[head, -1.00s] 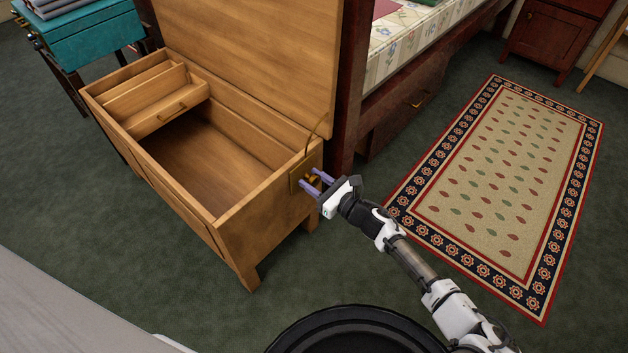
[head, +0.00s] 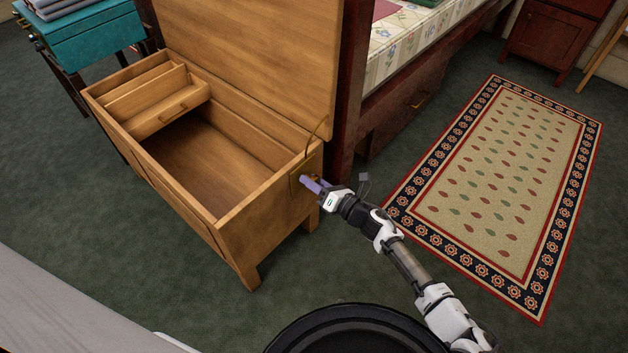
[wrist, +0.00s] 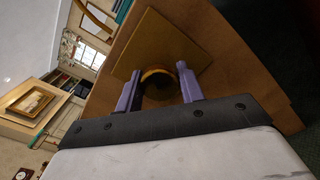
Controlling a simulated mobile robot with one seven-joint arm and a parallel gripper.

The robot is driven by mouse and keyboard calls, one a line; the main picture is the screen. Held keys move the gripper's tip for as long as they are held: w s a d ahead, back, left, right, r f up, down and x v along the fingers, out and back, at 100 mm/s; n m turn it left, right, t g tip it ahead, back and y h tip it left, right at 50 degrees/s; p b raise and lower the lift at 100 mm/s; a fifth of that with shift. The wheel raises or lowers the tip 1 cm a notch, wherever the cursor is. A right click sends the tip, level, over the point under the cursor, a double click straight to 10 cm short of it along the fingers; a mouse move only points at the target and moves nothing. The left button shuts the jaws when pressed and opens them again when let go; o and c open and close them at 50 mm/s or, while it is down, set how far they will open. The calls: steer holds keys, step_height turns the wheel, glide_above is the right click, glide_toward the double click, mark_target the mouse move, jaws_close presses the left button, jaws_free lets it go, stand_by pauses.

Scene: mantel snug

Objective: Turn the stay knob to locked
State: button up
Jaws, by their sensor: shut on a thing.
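The stay knob is a round brass knob (wrist: 158,76) on a square plate (wrist: 165,45) fixed to the end panel of the wooden chest (head: 250,215). My gripper (head: 312,185) is at that end panel, and its two purple fingers stand on either side of the knob in the wrist view (wrist: 160,92). The gripper is shut on the knob. The wrist view is rolled, so the plate appears tilted. In the head view the fingers and hand hide most of the knob. The chest lid (head: 255,55) stands open. No lock marking can be made out.
A thin stay (head: 318,130) runs near the lid's right edge. A dark red bed frame (head: 350,90) stands close behind the gripper. A patterned rug (head: 490,185) lies to the right, and green carpet is clear in front of the chest.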

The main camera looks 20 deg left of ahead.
steer(key=m+p, duration=0.1)
steer(key=m, duration=0.3)
steer(key=shift+m, duration=0.3)
steer(key=shift+m+p, duration=0.4)
steer(key=shift+m, duration=2.2)
steer(key=shift+d, duration=0.1)
steer(key=o, duration=0.9)
steer(key=shift+o, duration=0.2)
steer(key=v, duration=1.3)
steer(key=shift+s+d+p, duration=0.15)
steer(key=shift+d+p, duration=0.15)
steer(key=shift+d, duration=0.05)
steer(key=shift+r, duration=0.15)
